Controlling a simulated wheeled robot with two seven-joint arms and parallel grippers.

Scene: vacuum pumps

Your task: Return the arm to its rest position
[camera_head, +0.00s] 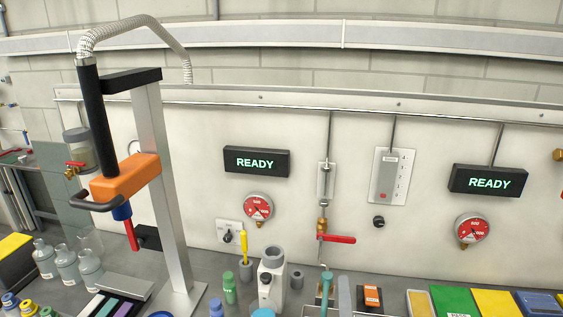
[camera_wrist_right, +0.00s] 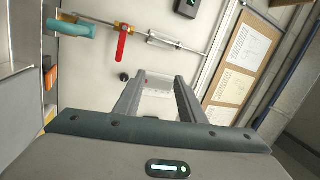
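My right gripper (camera_wrist_right: 157,82) shows in the right wrist view, its two grey fingers apart with nothing held between them. Beyond the fingers is the pale wall with a white switch panel (camera_wrist_right: 157,86). I cannot make out either gripper clearly in the head view. My left gripper is not in view.
A red valve handle (camera_head: 337,239) and two round gauges (camera_head: 258,208) are on the wall, under lit READY signs (camera_head: 256,161). A stand with an orange head (camera_head: 126,178) rises at the left. Bottles (camera_head: 67,265) and coloured boxes (camera_head: 453,301) crowd the bench.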

